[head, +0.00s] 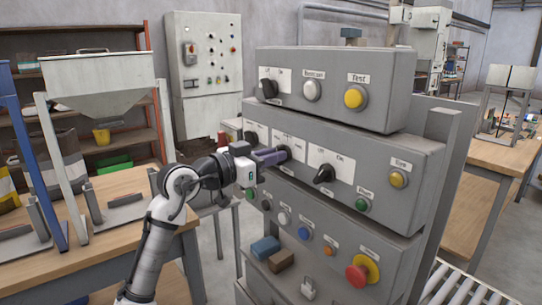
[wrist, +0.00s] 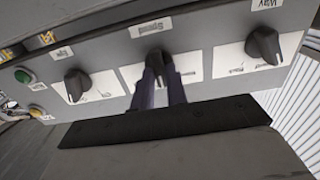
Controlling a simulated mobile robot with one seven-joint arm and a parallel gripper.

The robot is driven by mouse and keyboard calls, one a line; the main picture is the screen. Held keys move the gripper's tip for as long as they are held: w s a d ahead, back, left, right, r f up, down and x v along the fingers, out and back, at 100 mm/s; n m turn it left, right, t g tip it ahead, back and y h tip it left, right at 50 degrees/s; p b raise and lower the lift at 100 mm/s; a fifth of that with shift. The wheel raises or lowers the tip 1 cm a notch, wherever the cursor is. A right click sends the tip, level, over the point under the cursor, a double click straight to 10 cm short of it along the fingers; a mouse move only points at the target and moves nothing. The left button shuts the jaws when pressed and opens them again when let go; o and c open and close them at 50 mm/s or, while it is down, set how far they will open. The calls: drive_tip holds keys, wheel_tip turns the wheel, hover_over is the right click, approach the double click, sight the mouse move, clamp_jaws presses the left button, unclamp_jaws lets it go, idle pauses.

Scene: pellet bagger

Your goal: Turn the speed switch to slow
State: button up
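The speed switch (wrist: 157,60) is a black rotary knob on a white plate, under a "Speed" label that appears upside down in the wrist view. It is the middle one of three black knobs there. My gripper (wrist: 161,78) has its two dark purple-grey fingers on either side of this knob, with only a narrow gap between them, and appears shut on its handle. In the head view my gripper (head: 276,155) reaches the middle panel from the left. Its fingers largely hide the knob there, and the knob's exact pointing direction cannot be read.
Black knobs flank it on the left (wrist: 76,84) and right (wrist: 264,44). A yellow button (head: 398,179) and a green button (head: 362,204) sit further right in the head view. A red emergency button (head: 358,274) is below. The upper box (head: 330,95) juts overhead.

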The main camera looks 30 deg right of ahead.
clamp_jaws()
drive_tip(key=shift+r+n, duration=0.1)
drive_tip(key=shift+n, duration=0.2)
drive_tip(key=shift+w+n+p, duration=0.2)
drive_tip(key=shift+n+p, duration=3.3)
drive_tip(key=shift+n, duration=1.4)
drive_tip(key=o, duration=0.5)
unclamp_jaws()
